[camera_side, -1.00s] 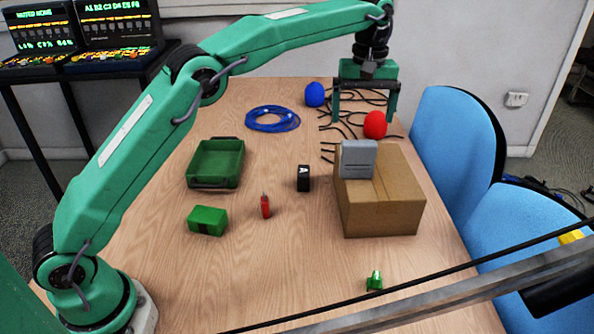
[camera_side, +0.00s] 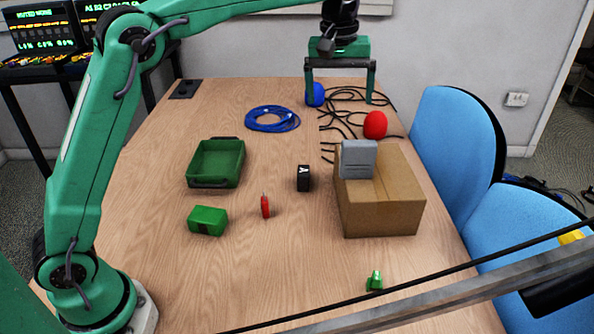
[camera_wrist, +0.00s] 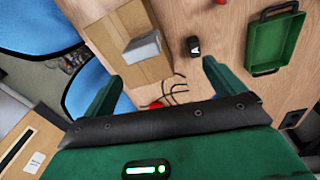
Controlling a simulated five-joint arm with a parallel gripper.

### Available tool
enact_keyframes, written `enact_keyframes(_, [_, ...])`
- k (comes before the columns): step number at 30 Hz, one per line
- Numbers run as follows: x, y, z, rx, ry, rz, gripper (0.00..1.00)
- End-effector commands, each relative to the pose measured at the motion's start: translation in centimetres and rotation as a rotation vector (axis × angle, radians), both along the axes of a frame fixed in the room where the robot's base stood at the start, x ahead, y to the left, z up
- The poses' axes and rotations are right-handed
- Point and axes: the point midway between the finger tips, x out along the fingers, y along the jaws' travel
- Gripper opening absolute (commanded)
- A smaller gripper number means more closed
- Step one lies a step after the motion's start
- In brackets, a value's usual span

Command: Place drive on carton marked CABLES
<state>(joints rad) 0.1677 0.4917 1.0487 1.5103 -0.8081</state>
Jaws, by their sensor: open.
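A grey boxy unit that looks like the drive (camera_side: 358,158) stands on the top of the brown cardboard carton (camera_side: 385,221), towards its back left. No CABLES marking can be read on the carton faces in view. My gripper (camera_side: 338,101) is open and empty, raised behind the carton over the far part of the table, apart from the drive. In the wrist view the grey drive (camera_wrist: 142,47) and the carton (camera_wrist: 152,70) lie beyond my open gripper (camera_wrist: 160,80), with nothing between its fingers.
Black cables (camera_side: 345,122), a red ball (camera_side: 375,125) and a blue ball (camera_side: 315,94) lie at the back. A blue cable coil (camera_side: 272,119), green tray (camera_side: 216,160), green block (camera_side: 207,220), red item (camera_side: 265,206), black block (camera_side: 303,178) and small green item (camera_side: 374,281) are spread about.

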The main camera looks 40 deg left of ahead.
Motion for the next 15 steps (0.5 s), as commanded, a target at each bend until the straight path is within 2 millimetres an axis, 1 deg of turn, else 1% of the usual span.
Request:
enact_keyframes(1, [-0.9,0.5,0.7,0.0,-0.015,-0.017,0.94])
enact_keyframes(6, [-3.8,1.9,2.1,0.004,-0.059,-0.084,0.94])
enact_keyframes(11, [-6.8,3.1,2.9,0.012,-0.099,-0.148,0.94])
enact_keyframes(15, [-9.6,4.1,3.2,0.022,-0.135,-0.202,0.94])
